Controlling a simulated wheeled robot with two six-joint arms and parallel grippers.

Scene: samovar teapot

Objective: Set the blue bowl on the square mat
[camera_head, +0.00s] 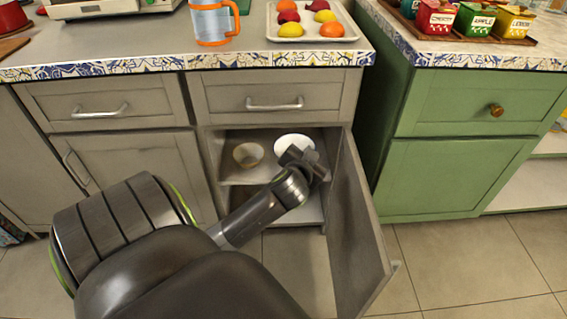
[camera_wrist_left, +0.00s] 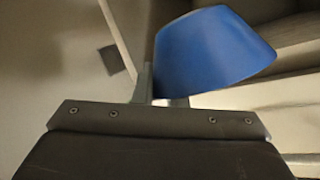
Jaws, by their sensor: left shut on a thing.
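The blue bowl (camera_wrist_left: 213,52) shows its blue outer side in the left wrist view, tilted in that picture, with its lower edge at my left gripper's fingers (camera_wrist_left: 160,95). In the head view a white, round bowl opening (camera_head: 294,141) shows inside the open lower cabinet, right at my left gripper (camera_head: 303,158). My left gripper is shut on the bowl; its fingertips are mostly hidden by the wrist. I cannot make out a square mat in the head view. My right gripper is out of view.
A beige bowl (camera_head: 248,154) stands left on the cabinet shelf (camera_head: 235,175). The open cabinet door (camera_head: 358,225) stands close right of my arm. On the counter are an orange-rimmed jug (camera_head: 211,22) and a fruit tray (camera_head: 347,34). A green cabinet (camera_head: 465,135) stands right.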

